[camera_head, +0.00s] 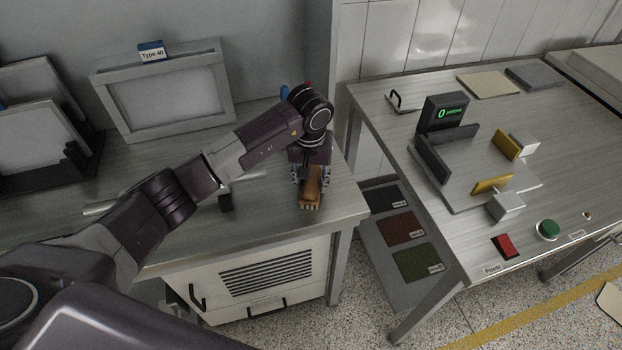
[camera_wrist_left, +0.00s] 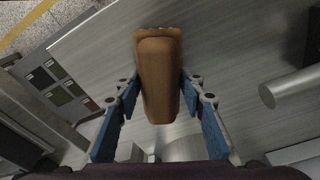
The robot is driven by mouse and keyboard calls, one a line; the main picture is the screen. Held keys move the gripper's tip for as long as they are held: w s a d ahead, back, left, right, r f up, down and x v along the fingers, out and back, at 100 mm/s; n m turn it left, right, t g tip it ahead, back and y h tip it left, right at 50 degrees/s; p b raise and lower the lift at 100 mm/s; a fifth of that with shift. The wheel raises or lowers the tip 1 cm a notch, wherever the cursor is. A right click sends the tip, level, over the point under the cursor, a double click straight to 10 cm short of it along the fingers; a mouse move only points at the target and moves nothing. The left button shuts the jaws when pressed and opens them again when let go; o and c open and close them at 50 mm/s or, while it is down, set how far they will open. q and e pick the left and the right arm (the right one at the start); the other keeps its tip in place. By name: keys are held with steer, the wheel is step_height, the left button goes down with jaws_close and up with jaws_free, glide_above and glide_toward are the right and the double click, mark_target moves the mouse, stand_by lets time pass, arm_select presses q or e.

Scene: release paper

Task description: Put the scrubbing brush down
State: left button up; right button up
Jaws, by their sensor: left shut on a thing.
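The scrubbing brush (camera_head: 311,187) has a brown wooden body and pale bristles at its near end. It is over the right part of the left metal table (camera_head: 340,205), close to the front edge. My left gripper (camera_head: 311,178) is shut on it from above. In the left wrist view the brush (camera_wrist_left: 159,75) sits between the blue fingers of my left gripper (camera_wrist_left: 160,105). I cannot tell whether the bristles touch the tabletop. My right gripper is not in view.
A framed screen (camera_head: 165,95) labelled Type 40 stands behind on the left table. A right table (camera_head: 400,130) holds a fixture with yellow jaws (camera_head: 505,145), a red switch (camera_head: 504,246) and a green button (camera_head: 547,230). Coloured sheets (camera_head: 401,229) lie on a low shelf between the tables.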

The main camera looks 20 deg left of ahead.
mark_target(310, 183)
arm_select(q)
steer(key=shift+f, duration=0.1)
steer(key=o, duration=0.9)
steer(key=shift+o, duration=0.7)
steer(key=shift+r, duration=0.65)
steer(key=r+b, duration=0.1)
steer(key=r, duration=0.2)
steer(key=s+r, duration=0.1)
steer(key=r, duration=0.3)
steer(key=r+b, duration=0.1)
steer(key=r, duration=0.2)
steer(key=shift+s+d+r+b, duration=0.15)
steer(key=shift+r+b, duration=0.05)
steer(key=shift+b, duration=0.15)
steer(key=shift+r, duration=0.3)
steer(key=shift+s+f, duration=0.1)
